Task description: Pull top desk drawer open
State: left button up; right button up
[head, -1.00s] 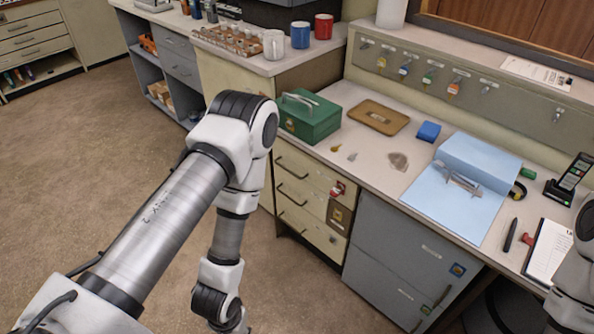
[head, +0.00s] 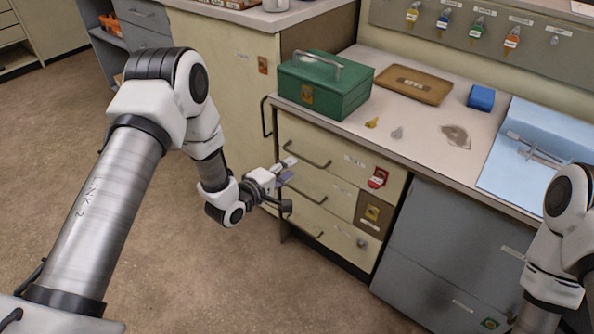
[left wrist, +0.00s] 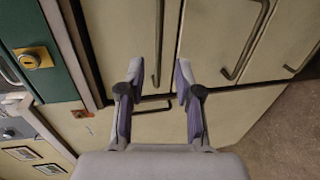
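The top desk drawer (head: 345,158) is a cream panel, closed, under the countertop's front edge. Its dark bar handle (head: 307,155) shows near its left end. My left gripper (head: 288,172) is open and empty, just in front of the drawer stack near this handle. In the left wrist view, the open fingers (left wrist: 156,75) point at the drawer fronts. The top drawer's handle (left wrist: 159,45) lines up between the fingertips; I cannot tell how much depth separates them. My right arm shows at the right edge of the head view; its gripper is out of view.
Two more handled drawers lie below, including the middle drawer (head: 325,192). A green box (head: 322,88) and a brown tray (head: 414,84) stand on the countertop. Open floor lies in front.

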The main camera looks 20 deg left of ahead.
aim_at(304, 158)
pick_arm(q)
jog(key=b+x, duration=0.1)
jog(key=x, duration=0.6)
jog(key=shift+w+d, duration=0.1)
jog(key=shift+w, duration=0.25)
grip_shut()
